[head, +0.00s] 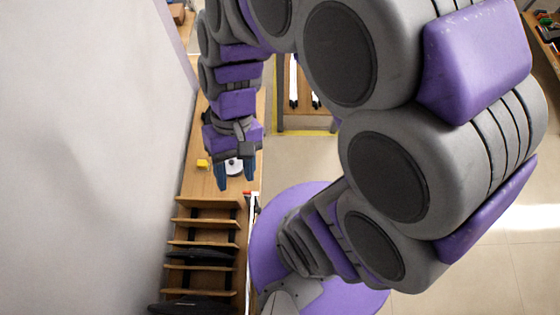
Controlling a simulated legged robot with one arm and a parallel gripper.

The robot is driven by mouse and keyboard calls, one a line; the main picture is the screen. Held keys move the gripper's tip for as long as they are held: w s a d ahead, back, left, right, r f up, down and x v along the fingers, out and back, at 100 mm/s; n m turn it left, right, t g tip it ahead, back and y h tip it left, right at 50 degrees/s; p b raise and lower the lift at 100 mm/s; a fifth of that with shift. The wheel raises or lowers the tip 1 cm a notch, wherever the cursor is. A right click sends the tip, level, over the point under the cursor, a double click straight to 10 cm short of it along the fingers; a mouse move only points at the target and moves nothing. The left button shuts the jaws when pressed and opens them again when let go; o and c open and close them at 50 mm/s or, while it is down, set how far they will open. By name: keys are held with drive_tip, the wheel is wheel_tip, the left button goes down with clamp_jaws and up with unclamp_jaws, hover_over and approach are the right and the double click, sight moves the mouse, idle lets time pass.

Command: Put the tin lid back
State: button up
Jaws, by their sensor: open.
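My gripper (236,184) hangs over the wooden table in the head view, its two blue fingers spread apart. A small white round thing (233,168) shows between the fingers, with a dark part at its middle. It may be the tin or its lid; I cannot tell which. The fingers and wrist hide part of it. I cannot tell how far above it the fingers are, or whether they touch it. No second piece that I can name as tin or lid is visible.
A small yellow thing (202,163) sits on the wooden table (194,184), left of my gripper. A pale wall (90,150) runs close along the left. Wooden shelves (205,225) with dark items stand in front of the table. Tiled floor is open at right.

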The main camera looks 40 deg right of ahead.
drive_tip(key=s+d+r+t+h, duration=0.2)
drive_tip(key=s+d+h, duration=0.1)
drive_tip(key=s+d, duration=0.2)
drive_tip(key=shift+d+r+n+t+h, duration=0.2)
drive_tip(key=shift+d+n+t+h, duration=0.15)
drive_tip(key=shift+d, duration=0.8)
